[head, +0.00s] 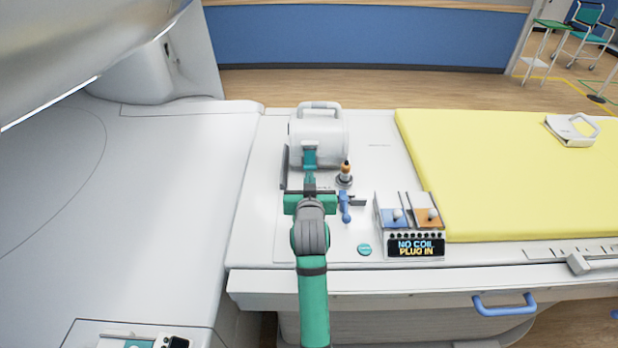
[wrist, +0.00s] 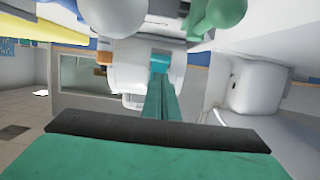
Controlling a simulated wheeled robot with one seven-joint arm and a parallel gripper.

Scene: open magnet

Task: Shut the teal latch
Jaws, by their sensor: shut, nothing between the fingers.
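The teal latch (head: 310,157) is on the near face of a white rounded coil housing (head: 325,138) with a handle on top. In the wrist view the latch (wrist: 160,66) shows just beyond my fingertips. My gripper (head: 310,178) is shut and empty, in front of the latch and very close to it. In the wrist view its teal fingers (wrist: 161,84) are together and point at the latch. I cannot tell whether they touch it. The lower part of the latch is partly hidden by my fingers.
An orange-topped plug (head: 345,172) and a blue lever (head: 345,208) stand just right of my gripper. A box with a display reading "NO COIL PLUG IN" (head: 415,248) is further right, beside the yellow pad (head: 500,170). The white surface (head: 175,200) at left is clear.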

